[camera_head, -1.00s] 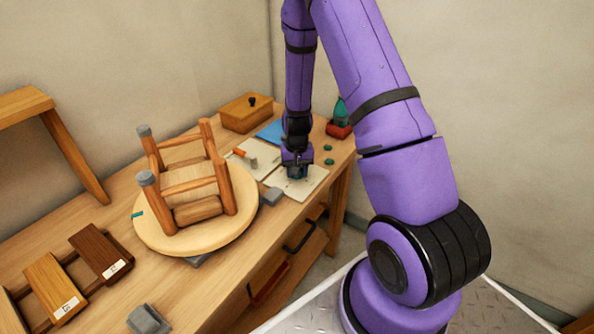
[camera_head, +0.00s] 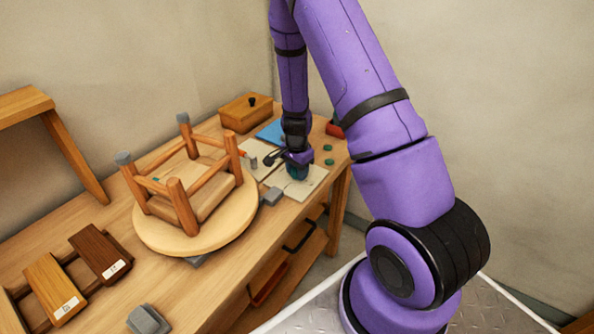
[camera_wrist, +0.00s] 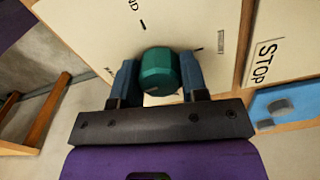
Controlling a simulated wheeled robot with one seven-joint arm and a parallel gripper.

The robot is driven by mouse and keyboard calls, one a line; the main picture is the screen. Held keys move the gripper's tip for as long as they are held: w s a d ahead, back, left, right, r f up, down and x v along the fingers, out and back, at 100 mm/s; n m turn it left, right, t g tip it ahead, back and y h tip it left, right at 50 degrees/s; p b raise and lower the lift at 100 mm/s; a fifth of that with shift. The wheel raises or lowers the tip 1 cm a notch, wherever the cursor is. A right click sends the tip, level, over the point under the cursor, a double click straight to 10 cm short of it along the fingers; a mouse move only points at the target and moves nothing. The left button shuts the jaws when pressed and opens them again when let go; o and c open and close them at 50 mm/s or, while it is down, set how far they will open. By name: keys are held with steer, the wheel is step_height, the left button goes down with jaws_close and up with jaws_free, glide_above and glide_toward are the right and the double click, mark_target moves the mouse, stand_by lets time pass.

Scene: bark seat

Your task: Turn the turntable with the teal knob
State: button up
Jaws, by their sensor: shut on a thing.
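The round wooden turntable (camera_head: 160,238) stands on the bench and bears an upturned wooden stool (camera_head: 190,185) with its grey-tipped legs pointing up. The teal knob (camera_wrist: 158,70) sits on a pale marked panel (camera_wrist: 130,30) and lies between my two blue fingers in the wrist view. My gripper (camera_head: 297,168) is over the same panel on the bench in the head view and is shut on the knob. In the head view my gripper hides most of the knob.
A second panel reading STOP (camera_wrist: 266,60) lies beside the knob panel. Two labelled wooden blocks (camera_head: 52,285) lie at the left front.

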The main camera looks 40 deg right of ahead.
steer(key=shift+m, duration=0.7)
steer(key=o, duration=0.9)
step_height(320, 180, up, 11)
steer(key=shift+f, duration=0.1)
stand_by(0.3)
